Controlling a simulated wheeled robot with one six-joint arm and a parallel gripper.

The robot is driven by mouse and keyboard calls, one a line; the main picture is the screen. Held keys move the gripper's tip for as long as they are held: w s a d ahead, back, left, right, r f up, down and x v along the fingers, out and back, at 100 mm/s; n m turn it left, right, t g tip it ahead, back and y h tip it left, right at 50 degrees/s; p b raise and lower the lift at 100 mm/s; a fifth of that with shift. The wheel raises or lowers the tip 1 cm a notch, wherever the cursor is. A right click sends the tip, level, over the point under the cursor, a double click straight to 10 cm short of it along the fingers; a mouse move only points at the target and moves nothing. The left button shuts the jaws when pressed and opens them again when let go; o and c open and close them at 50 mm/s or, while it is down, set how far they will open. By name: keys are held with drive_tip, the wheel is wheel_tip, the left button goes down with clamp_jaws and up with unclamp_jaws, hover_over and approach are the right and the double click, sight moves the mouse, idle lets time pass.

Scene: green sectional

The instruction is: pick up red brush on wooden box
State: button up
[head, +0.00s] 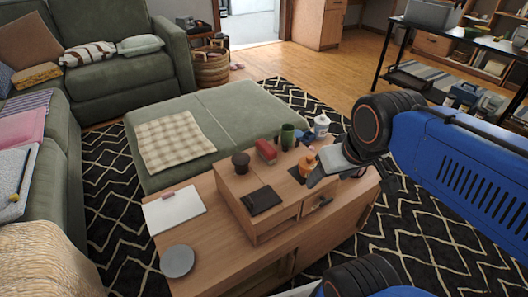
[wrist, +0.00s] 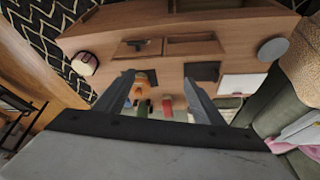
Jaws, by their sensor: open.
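The wooden box (head: 283,213) stands on a low wooden table. A small red item (head: 265,151), which looks like the red brush, lies on its top towards the back, between a dark brown cup (head: 241,163) and a green cup (head: 288,136). In the wrist view the red brush (wrist: 167,107) shows between my fingers, further back than their tips and partly cut off by the gripper body. My gripper (wrist: 158,79) is open and empty. In the head view my gripper (head: 318,172) hangs above the right end of the box, right of the brush and apart from it.
An orange bottle (head: 307,164) stands on the box close to my gripper. A white bottle (head: 321,125) stands behind. A black notebook (head: 262,200) lies at the box's front left. White paper (head: 174,209) and a grey disc (head: 177,261) lie on the table. A green ottoman (head: 225,111) is behind.

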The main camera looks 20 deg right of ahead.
drive_tip(key=o, duration=0.7)
drive_tip(key=shift+w, duration=0.1)
drive_tip(key=shift+c, duration=0.2)
drive_tip(key=shift+o, duration=1.4)
drive_tip(key=w+r+m+g, duration=0.1)
drive_tip(key=w+r+m, duration=0.2)
drive_tip(key=w, duration=0.4)
drive_tip(key=shift+w+a+r+m, duration=0.15)
drive_tip(key=shift+a+r+m, duration=0.2)
drive_tip(key=shift+a+m, duration=0.15)
drive_tip(key=m+g, duration=0.4)
drive_tip(key=m, duration=0.7)
hover_over(266, 146)
drive_tip(key=f, duration=1.1)
drive_tip(key=shift+s+d+f, duration=0.25)
drive_tip(key=shift+f, duration=0.1)
drive_tip(key=shift+w+a+f, duration=0.1)
drive_tip(key=shift+w+f, duration=0.1)
drive_tip(key=shift+f, duration=1.3)
drive_tip(key=shift+w+a+f, duration=0.1)
drive_tip(key=shift+w+f, duration=0.05)
drive_tip(key=shift+f, duration=1.35)
